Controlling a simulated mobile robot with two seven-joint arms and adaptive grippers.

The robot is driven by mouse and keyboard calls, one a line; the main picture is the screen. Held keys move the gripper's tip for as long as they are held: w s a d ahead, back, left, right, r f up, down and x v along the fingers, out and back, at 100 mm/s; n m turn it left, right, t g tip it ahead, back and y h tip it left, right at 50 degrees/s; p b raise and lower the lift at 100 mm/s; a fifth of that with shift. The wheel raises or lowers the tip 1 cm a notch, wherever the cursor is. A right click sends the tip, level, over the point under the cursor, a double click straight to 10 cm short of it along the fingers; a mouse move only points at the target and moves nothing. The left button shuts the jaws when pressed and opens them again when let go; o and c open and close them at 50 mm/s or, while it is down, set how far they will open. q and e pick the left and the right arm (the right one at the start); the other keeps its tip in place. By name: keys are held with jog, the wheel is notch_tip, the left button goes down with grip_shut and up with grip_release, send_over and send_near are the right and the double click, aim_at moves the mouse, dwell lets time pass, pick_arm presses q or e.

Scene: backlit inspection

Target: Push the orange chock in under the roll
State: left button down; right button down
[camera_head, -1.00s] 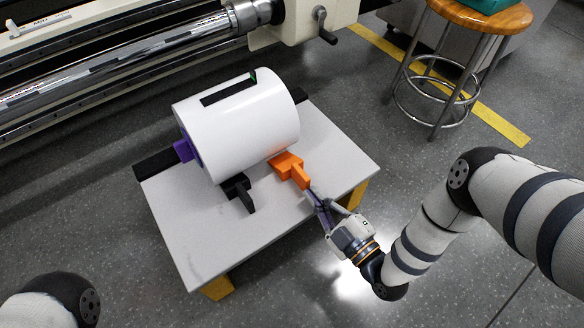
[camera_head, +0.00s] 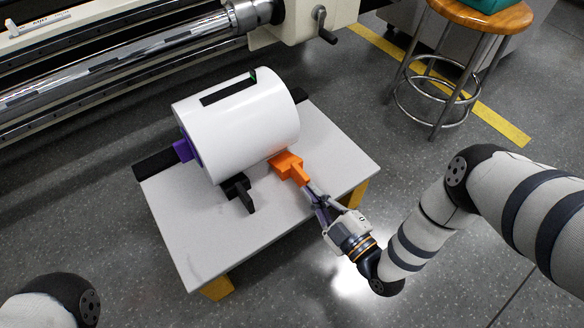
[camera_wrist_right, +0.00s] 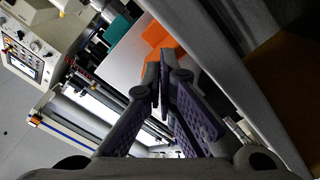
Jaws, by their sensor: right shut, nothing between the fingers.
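The white roll (camera_head: 238,128) lies on its side on a low pale platform (camera_head: 215,240), with a purple core end (camera_head: 184,151) showing at its left. The orange chock (camera_head: 287,163) sits on the platform at the roll's front right edge, its handle pointing toward my right gripper. My right gripper (camera_head: 309,190) is shut and empty, with its fingertips at the handle's end; I cannot tell if they touch. In the right wrist view the shut fingers (camera_wrist_right: 163,75) point at the orange chock (camera_wrist_right: 160,38), partly hidden behind them. My left gripper is out of view.
A black chock (camera_head: 238,191) stands at the roll's front left. Black bars (camera_head: 158,164) stick out beside the roll. A machine with a chrome roller (camera_head: 120,64) is behind. A wooden stool (camera_head: 480,14) stands at the back right. The platform's front is clear.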

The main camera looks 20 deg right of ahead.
jog(key=shift+x, duration=1.3)
jog(key=shift+s, duration=0.1)
jog(key=shift+p+v, duration=0.6)
jog(key=shift+v, duration=1.05)
jog(key=shift+s+d, duration=0.15)
jog(key=shift+s, duration=0.05)
